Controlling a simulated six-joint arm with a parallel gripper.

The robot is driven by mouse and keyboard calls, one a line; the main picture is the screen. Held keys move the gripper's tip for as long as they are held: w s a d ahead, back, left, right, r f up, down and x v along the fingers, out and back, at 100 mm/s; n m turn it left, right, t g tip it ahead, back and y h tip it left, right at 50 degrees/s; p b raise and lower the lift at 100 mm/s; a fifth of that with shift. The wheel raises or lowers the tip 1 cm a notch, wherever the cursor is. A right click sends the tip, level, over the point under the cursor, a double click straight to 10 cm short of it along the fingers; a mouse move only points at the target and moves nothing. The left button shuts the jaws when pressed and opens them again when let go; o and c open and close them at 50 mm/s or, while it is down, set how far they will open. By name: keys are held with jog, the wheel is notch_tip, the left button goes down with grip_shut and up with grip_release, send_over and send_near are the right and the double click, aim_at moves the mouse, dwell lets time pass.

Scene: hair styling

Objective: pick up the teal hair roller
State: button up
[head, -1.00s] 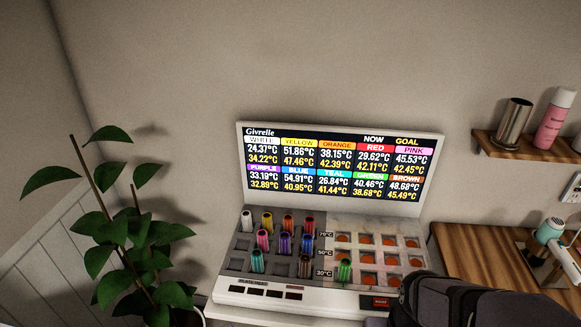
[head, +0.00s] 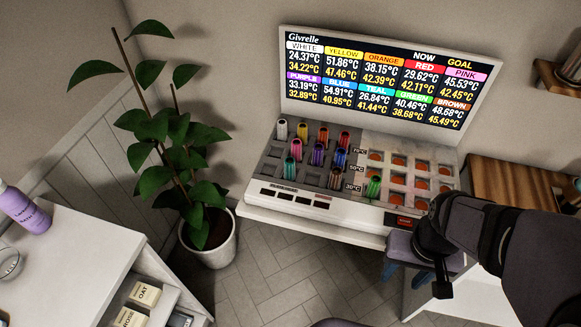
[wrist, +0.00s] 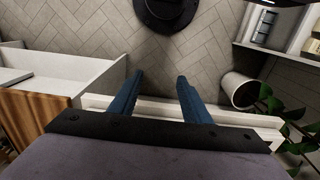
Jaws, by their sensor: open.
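The teal hair roller (head: 291,169) stands upright in the front left part of the roller station (head: 345,207), in front of the pink roller (head: 296,150). It is small in the head view and does not show in the wrist view. My gripper (wrist: 160,82) is open, with two blue fingers apart and nothing between them. The wrist view shows floor and a white edge beyond the fingers. In the head view my arm is at the right, by the station's front right corner, away from the teal roller.
Several other rollers stand near the teal one, including blue (head: 340,157), brown (head: 336,177) and green (head: 374,187). Orange-lit slots fill the station's right half. The screen (head: 385,80) rises behind. A potted plant (head: 208,240) stands left; a white cabinet (head: 85,255) is at lower left.

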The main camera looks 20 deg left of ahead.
jog(key=shift+o, duration=0.4)
jog(key=shift+w, duration=0.1)
jog(key=n+t+y+b, duration=0.3)
jog(key=n, duration=0.5)
send_near(291, 162)
jog(key=x, duration=0.5)
jog(key=shift+s+a+f, duration=0.15)
jog(key=shift+s+a, duration=0.05)
jog(key=shift+t, duration=0.3)
jog(key=shift+p+x, duration=1.3)
jog(key=shift+x, duration=2.3)
jog(key=shift+d, duration=0.2)
jog(key=shift+w, duration=0.1)
jog(key=c, duration=1.1)
